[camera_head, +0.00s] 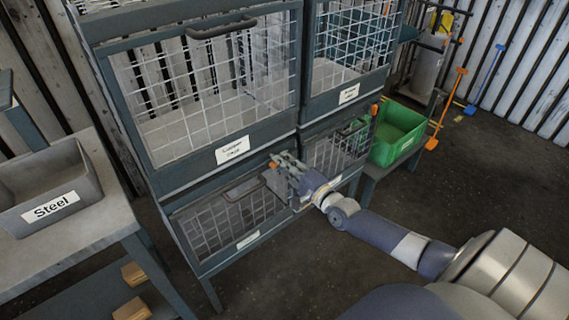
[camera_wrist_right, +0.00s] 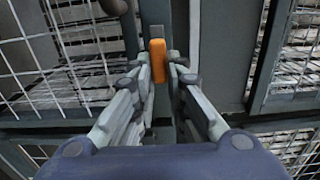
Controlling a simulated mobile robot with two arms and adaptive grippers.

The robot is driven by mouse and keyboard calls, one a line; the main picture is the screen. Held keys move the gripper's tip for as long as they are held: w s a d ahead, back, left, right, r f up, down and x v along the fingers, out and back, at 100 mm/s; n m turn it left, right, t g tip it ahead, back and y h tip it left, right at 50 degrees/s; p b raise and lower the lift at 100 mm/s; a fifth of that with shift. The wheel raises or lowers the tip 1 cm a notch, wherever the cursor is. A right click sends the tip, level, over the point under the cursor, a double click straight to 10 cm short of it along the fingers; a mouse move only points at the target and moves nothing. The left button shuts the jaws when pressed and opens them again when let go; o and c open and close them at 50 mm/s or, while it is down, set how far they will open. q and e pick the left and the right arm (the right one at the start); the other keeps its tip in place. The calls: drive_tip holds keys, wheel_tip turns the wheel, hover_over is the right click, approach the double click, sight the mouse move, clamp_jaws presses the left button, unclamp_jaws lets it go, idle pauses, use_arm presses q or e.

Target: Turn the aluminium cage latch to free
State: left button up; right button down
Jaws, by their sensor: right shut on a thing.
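My right gripper (camera_head: 277,164) reaches in from the right to the cage rack and is shut on an orange latch (camera_head: 273,165). In the wrist view the latch (camera_wrist_right: 158,60) stands upright between the two fingertips (camera_wrist_right: 159,72), in front of a dark grey frame post. The latch sits near the upper right corner of the lower left cage (camera_head: 230,215), below the upper left cage (camera_head: 205,90). The cage labels are too small to read surely, so I cannot tell which is aluminium. My left gripper is not in view.
Another orange latch (camera_head: 374,109) is at the lower right cage (camera_head: 338,148). A green bin (camera_head: 398,133) stands on a stand to the right. A grey bin labelled Steel (camera_head: 48,190) sits on a table at left. Dark floor (camera_head: 320,265) in front of the rack is clear.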

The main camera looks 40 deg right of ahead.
drive_tip(key=c, duration=1.6)
unclamp_jaws()
drive_tip(key=shift+s, duration=0.15)
drive_tip(key=s+d, duration=0.1)
drive_tip(key=s, duration=1)
drive_tip(key=shift+s, duration=0.35)
